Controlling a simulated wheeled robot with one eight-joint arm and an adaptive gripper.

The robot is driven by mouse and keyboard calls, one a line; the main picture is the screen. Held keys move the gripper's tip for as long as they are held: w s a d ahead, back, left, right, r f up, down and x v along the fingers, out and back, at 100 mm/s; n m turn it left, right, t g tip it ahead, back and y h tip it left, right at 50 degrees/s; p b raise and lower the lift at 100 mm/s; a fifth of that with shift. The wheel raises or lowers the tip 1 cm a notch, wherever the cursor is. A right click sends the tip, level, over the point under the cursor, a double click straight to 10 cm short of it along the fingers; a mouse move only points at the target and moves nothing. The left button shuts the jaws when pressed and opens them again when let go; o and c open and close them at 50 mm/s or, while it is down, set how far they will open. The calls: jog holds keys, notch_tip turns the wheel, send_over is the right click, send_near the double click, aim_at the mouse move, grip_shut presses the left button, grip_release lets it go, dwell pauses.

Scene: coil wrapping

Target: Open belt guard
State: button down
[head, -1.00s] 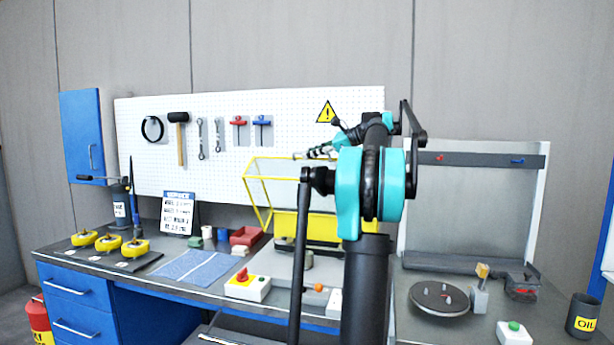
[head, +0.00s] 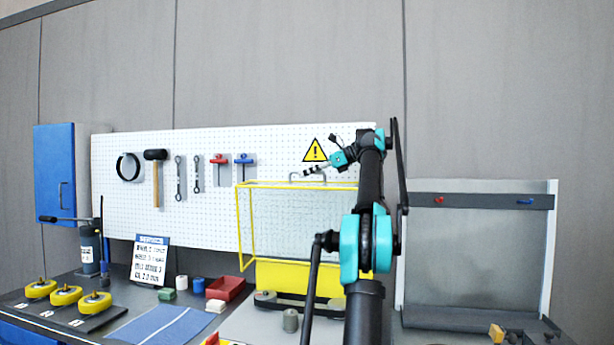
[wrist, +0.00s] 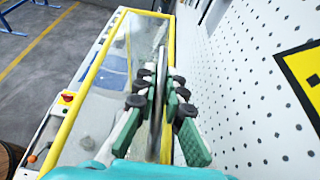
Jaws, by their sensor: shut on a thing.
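The belt guard (head: 238,225) has a yellow frame with clear panels and stands above a yellow lower part (head: 300,277) on the bench. A grey bar handle (head: 322,178) is at its top edge. My gripper (head: 312,172) is at this handle, in front of the pegboard. In the wrist view, the green fingers with dark pads of my gripper (wrist: 157,88) are closed around the metal handle (wrist: 162,62). The yellow frame (wrist: 82,95) and clear panel (wrist: 110,85) extend to the left there. My arm hides the guard's right side in the head view.
The pegboard (head: 205,215) with hanging tools and a yellow warning sign (head: 315,150) stands close behind the guard. A red tray (head: 226,288) and a grey cylinder (head: 290,320) are on the bench. A grey panel (head: 480,255) stands at right.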

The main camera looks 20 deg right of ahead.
jog(key=c, duration=1.6)
grip_release()
jog(key=shift+d, duration=0.1)
jog(key=shift+s+d+r, duration=0.15)
jog(key=shift+s+d, duration=0.05)
jog(key=shift+d, duration=0.1)
jog(key=s+d, duration=0.2)
jog(key=d, duration=0.1)
jog(key=s+d, duration=0.3)
jog(key=d, duration=0.1)
jog(key=s+d, duration=0.3)
jog(key=d, duration=0.1)
jog(key=shift+s+r, duration=0.2)
jog(key=shift+r, duration=0.15)
jog(key=shift+s, duration=0.1)
